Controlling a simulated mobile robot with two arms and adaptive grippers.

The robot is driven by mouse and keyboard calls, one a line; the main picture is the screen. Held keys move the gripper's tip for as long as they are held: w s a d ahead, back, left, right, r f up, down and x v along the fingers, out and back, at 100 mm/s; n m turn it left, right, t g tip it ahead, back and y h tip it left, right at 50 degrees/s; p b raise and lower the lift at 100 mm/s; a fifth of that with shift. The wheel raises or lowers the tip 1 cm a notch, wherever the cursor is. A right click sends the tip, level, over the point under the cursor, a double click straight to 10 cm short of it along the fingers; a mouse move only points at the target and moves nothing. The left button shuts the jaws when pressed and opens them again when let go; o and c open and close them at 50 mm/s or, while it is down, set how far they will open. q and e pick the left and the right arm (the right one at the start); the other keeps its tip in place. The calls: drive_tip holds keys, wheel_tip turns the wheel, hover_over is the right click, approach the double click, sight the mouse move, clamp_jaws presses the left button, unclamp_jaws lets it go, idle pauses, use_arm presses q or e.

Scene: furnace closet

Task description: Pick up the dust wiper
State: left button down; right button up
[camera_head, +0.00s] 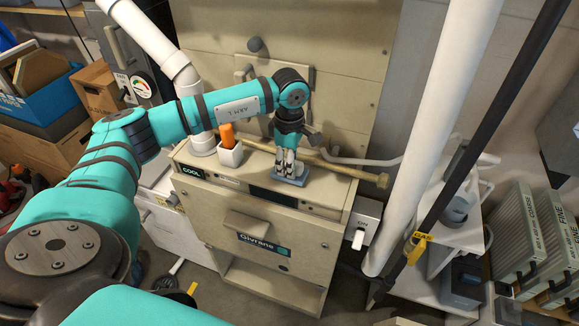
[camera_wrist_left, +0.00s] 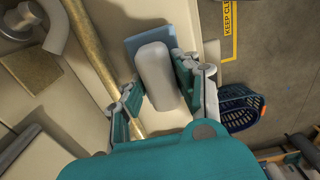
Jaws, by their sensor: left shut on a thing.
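The dust wiper (camera_head: 291,181) stands on top of the beige furnace cabinet, its blue pad showing below my left gripper (camera_head: 287,166). In the left wrist view the wiper shows a pale grey rounded handle (camera_wrist_left: 158,72) and a blue pad at its far end. My left gripper (camera_wrist_left: 157,78) has a finger on each side of the handle and is shut on it. In the head view the fingers hide most of the handle. I cannot tell whether the pad touches the cabinet top. My right gripper is not in view.
A white cup with an orange item (camera_head: 229,150) stands left of the wiper on the cabinet top (camera_head: 235,175). A brass-coloured pipe (camera_head: 345,171) runs just behind the wiper. A thick white pipe (camera_head: 435,130) rises at the right. A blue basket (camera_wrist_left: 238,107) lies on the floor.

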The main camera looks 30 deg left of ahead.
use_arm(q)
drive_tip(key=shift+r, duration=0.4)
drive_tip(key=shift+s+d+r+b, duration=0.15)
drive_tip(key=shift+d+r+b, duration=0.05)
drive_tip(key=shift+r+b, duration=0.25)
drive_tip(key=shift+s+d+r+b, duration=0.15)
drive_tip(key=shift+r+b, duration=0.2)
drive_tip(key=shift+r, duration=0.05)
drive_tip(key=s+d+r+b, duration=0.1)
drive_tip(key=s+d+b, duration=0.3)
drive_tip(key=s+d, duration=0.6)
drive_tip(key=shift+d+r, duration=0.35)
drive_tip(key=shift+d, duration=0.35)
drive_tip(key=c, duration=1.6)
unclamp_jaws()
drive_tip(key=shift+c, duration=0.2)
drive_tip(key=c, duration=0.3)
drive_tip(key=shift+c, duration=0.2)
